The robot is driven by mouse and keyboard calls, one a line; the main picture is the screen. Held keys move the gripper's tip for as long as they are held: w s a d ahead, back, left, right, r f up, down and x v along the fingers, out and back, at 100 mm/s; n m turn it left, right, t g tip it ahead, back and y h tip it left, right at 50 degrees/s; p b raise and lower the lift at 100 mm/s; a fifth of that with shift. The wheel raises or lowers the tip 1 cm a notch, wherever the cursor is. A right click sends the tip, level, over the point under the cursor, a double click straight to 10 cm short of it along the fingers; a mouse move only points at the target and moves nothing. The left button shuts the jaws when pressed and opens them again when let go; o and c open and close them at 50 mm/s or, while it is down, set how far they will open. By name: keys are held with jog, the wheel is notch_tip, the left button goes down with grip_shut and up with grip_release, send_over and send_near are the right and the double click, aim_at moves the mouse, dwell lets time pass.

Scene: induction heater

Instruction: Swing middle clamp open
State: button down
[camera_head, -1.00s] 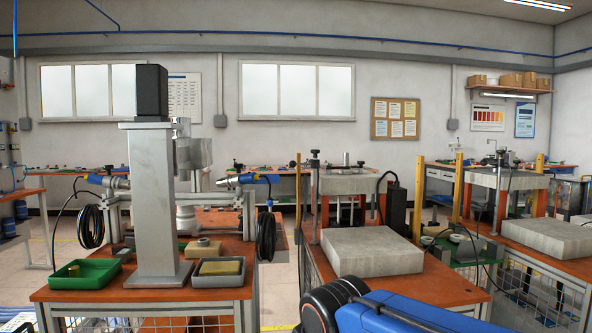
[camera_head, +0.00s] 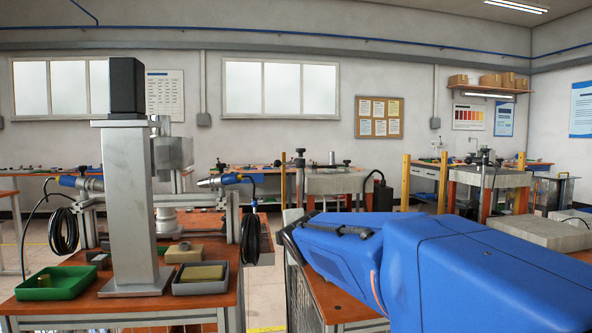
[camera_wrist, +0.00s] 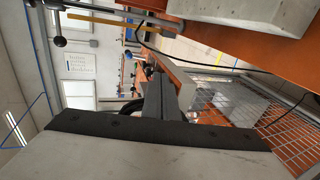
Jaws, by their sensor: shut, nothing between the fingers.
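A clamp post with a black knob (camera_head: 300,158) stands at the left of the middle station's grey slab in the head view. I take it to be the middle clamp, but its arm is too small to read as open or shut. In the wrist view a rod with a black ball knob (camera_wrist: 60,42) shows at the upper left, likely this same clamp. My gripper (camera_wrist: 163,92) is shut and empty in the wrist view, apart from that knob. In the head view my blue arm hides the gripper and much of the middle bench.
The left bench holds a grey column (camera_head: 130,205), a green tray (camera_head: 55,282) and a grey tray (camera_head: 201,279). Yellow posts (camera_head: 405,182) stand behind my arm. The wrist view shows a wire mesh (camera_wrist: 235,105) and a grey slab (camera_wrist: 235,14) on an orange bench.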

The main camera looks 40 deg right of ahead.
jog(key=w+d+r+n+t+h, duration=0.2)
jog(key=w+d+r+n+t, duration=0.15)
jog(key=d+r+n, duration=0.7)
jog(key=n+t+y, duration=0.3)
jog(key=n, duration=0.6)
send_near(306, 176)
jog(key=s+r, duration=0.2)
jog(key=s, duration=0.1)
jog(key=x, duration=1.3)
jog(key=shift+w+a+r, duration=0.15)
jog(key=shift+w+r, duration=0.1)
jog(key=shift+w, duration=0.15)
